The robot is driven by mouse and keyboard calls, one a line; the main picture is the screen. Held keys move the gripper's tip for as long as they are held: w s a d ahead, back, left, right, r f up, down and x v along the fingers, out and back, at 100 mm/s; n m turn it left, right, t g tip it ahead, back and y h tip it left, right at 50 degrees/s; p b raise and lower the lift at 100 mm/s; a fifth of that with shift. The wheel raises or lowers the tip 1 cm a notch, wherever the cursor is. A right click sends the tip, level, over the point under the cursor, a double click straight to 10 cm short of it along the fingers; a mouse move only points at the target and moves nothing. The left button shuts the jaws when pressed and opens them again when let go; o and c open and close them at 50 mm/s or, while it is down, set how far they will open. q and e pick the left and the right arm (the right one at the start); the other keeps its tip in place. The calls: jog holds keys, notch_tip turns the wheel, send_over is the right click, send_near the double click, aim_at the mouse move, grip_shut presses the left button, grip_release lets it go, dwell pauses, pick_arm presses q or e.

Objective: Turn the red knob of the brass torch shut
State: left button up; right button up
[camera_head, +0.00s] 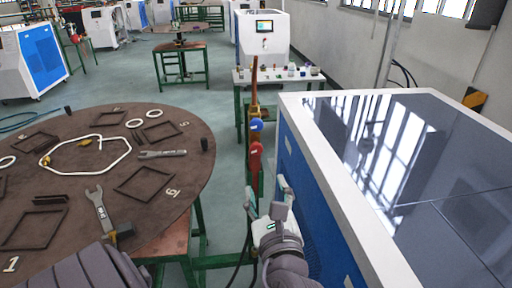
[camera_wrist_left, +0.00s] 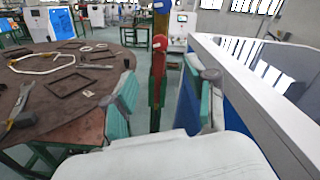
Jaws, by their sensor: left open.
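The brass torch (camera_head: 254,85) stands upright beside the blue-and-white cabinet in the head view. Below its brass part are a blue knob (camera_head: 256,125) and a red knob (camera_head: 255,158). In the wrist view the red knob (camera_wrist_left: 159,45) shows with the blue knob (camera_wrist_left: 160,20) above it. My left gripper (camera_head: 268,204) is open and empty, below the red knob in the head picture. In the wrist view its fingers (camera_wrist_left: 164,85) lie apart to either side of the torch's line, and the torch appears beyond them. Exact depth is hard to judge. My right gripper is not in view.
The blue-and-white cabinet (camera_head: 345,93) stands close on the right of the gripper. A round brown table (camera_head: 80,200) with wrenches, frames and rings is on the left. A small table (camera_head: 275,76) with small items stands behind the torch. Open floor lies between the tables.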

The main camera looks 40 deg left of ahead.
pick_arm(q)
jog(key=b, duration=0.5)
send_near(256, 150)
jog(key=x, duration=0.8)
jog(key=shift+w+a+r, duration=0.1)
jog(key=shift+w+a, duration=0.2)
jog(key=shift+a, duration=0.05)
jog(key=shift+w+a, duration=0.15)
jog(key=shift+w, duration=0.05)
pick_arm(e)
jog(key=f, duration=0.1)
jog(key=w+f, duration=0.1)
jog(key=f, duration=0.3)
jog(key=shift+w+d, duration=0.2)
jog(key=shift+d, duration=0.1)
